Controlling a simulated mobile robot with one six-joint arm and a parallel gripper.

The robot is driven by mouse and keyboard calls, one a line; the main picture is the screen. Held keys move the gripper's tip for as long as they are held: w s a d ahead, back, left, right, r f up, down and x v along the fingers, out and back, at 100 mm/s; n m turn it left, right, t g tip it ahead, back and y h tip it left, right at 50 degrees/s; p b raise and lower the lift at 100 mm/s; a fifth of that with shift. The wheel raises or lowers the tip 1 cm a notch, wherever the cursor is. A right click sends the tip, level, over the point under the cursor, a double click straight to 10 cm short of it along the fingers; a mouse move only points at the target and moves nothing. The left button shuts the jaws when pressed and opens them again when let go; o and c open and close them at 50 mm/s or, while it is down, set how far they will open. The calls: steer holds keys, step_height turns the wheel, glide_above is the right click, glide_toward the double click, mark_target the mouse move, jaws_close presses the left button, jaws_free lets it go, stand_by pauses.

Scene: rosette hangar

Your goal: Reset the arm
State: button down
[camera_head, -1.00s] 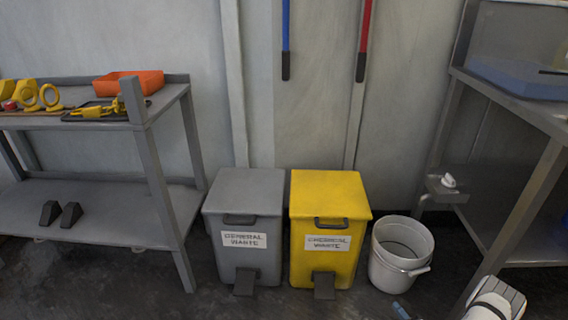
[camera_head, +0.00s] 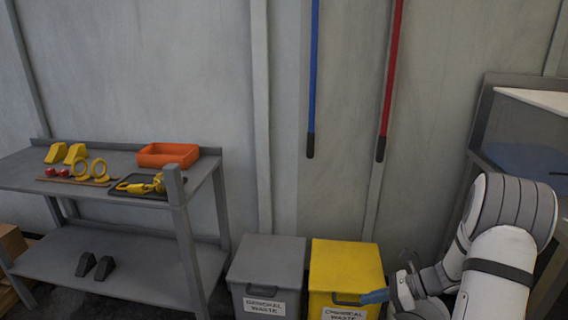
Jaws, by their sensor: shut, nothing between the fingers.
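My arm, white with dark bands, comes in from the lower right of the head view. My gripper (camera_head: 376,296) shows at its end, with a blue tip pointing left in front of the yellow bin. It is shut, with nothing seen held in it. It overlaps the front of the yellow bin in the picture; I cannot tell how far apart they are.
A yellow chemical waste bin (camera_head: 345,265) and a grey general waste bin (camera_head: 266,262) stand by the wall. A grey shelf (camera_head: 120,241) at left bears an orange tray (camera_head: 168,155) and yellow parts. A bench with a blue basin (camera_head: 527,160) is at right.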

steer(key=s+a+r+n+h+p, duration=0.2)
steer(key=s+r+n+h+p, duration=0.2)
steer(key=r+n, duration=0.4)
steer(key=s+a+r+n+h+p, duration=0.3)
steer(key=s+r+n+p, duration=0.4)
steer(key=r, duration=0.9)
steer(key=s+a+r+n+h+p, duration=0.3)
steer(key=s+r+n+p, duration=0.3)
steer(key=r, duration=0.6)
steer(key=s+n+h, duration=0.1)
steer(key=s+n, duration=0.1)
steer(key=s, duration=0.1)
steer(key=shift+s+n+t+h, duration=0.15)
steer(key=shift+n+t+h, duration=0.15)
steer(key=shift+h, duration=0.1)
